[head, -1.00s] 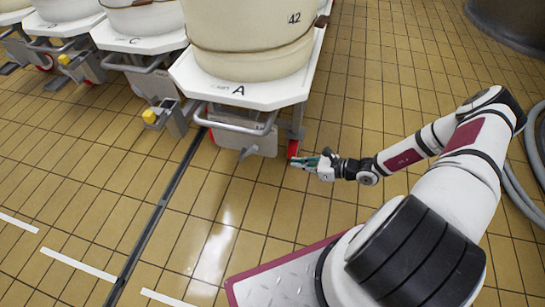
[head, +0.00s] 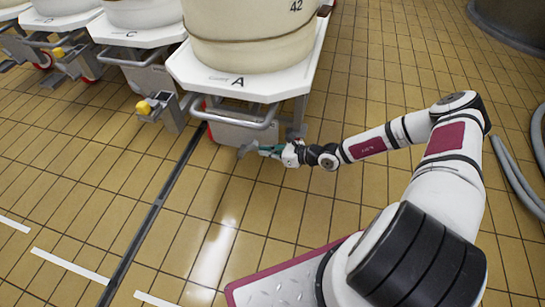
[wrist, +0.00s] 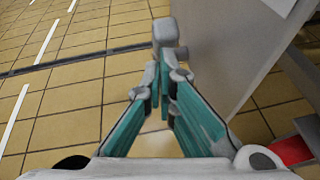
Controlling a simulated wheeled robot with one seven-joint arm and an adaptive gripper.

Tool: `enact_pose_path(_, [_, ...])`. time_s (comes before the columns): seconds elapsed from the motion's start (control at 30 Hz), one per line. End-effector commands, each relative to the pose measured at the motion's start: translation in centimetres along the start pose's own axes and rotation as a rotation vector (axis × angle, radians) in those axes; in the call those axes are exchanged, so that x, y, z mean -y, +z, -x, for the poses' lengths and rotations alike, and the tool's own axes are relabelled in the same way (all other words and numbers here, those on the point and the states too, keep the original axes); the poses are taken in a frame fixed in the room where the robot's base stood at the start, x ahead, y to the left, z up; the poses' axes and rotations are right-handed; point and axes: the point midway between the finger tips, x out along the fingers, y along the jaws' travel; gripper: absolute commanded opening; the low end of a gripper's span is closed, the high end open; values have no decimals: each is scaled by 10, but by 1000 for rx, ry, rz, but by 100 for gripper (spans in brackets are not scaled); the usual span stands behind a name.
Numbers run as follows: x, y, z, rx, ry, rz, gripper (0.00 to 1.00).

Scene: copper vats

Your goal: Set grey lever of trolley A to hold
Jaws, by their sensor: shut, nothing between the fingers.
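Trolley A (head: 292,88), a white platform lettered A, carries a large cream vat. Its grey lever (head: 246,149) sticks out low at the front, below the handle bar, by a grey panel. The lever's block-like grey end also shows in the wrist view (wrist: 166,32), just beyond my fingertips. My gripper (head: 263,150) has teal fingers and comes in from the right, low in front of the trolley. The fingers converge and are shut and empty, with their tips (wrist: 165,75) at or very near the lever. I cannot tell whether they touch. The lever's marked positions are not readable.
The grey panel (wrist: 228,50) stands close on the right of the fingers, with a red part (wrist: 290,150) low beside it. Trolley C (head: 128,35) stands to the left, with a yellow-tipped part (head: 143,107). Tiled floor in front is open. Grey hoses (head: 520,180) lie at right.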

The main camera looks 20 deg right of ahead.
Motion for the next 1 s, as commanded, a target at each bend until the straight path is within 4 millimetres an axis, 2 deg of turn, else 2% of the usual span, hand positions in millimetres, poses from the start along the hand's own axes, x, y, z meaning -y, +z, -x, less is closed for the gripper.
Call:
enact_pose_path(0.43, [0,4,-1,0,0,1,0])
enact_pose_path(1.0, [-7,37,-12,2,2,1,0])
